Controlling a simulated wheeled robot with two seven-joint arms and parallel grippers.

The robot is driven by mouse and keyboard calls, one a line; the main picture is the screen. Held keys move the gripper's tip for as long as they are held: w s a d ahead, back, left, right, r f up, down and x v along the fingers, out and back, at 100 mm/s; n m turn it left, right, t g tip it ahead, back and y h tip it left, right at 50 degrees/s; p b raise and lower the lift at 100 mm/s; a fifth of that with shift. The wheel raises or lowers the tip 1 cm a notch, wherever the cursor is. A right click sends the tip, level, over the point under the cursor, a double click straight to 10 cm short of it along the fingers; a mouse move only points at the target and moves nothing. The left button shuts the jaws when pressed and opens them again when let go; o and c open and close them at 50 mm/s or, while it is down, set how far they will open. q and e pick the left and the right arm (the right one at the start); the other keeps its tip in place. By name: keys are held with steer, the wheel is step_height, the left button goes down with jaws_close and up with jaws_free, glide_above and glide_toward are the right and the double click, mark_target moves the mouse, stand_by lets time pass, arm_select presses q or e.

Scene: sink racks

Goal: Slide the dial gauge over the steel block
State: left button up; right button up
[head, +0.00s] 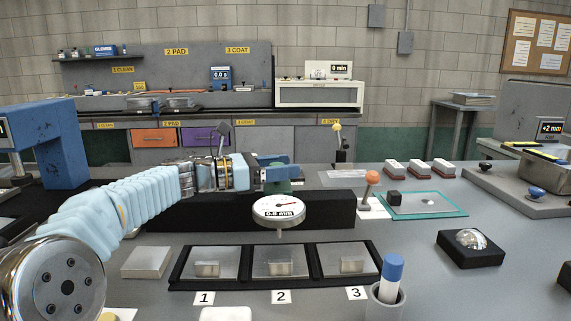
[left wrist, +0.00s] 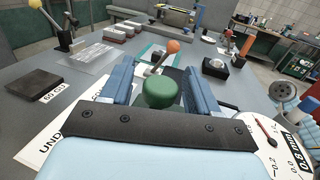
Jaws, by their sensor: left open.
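The dial gauge (head: 278,210), a round white face reading 0.8 mm with a stem below, stands in front of a long black bar (head: 335,208). Its face also shows at the right edge of the left wrist view (left wrist: 285,150). My left gripper (head: 280,170) is above and behind the face. Its blue fingers are open on either side of a green knob (left wrist: 162,92); contact cannot be told. My right gripper is not in view.
A flat metal block (head: 147,262) lies left of the tray. A cup with a blue-capped marker (head: 391,275) stands at its front right. An orange-topped lever (head: 371,180) and a glass plate (head: 450,205) are to the right. A dome on a black base (head: 471,248) is farther right.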

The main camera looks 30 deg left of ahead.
arm_select(q)
steer(key=shift+w+d, duration=0.35)
steer(key=shift+d, duration=0.05)
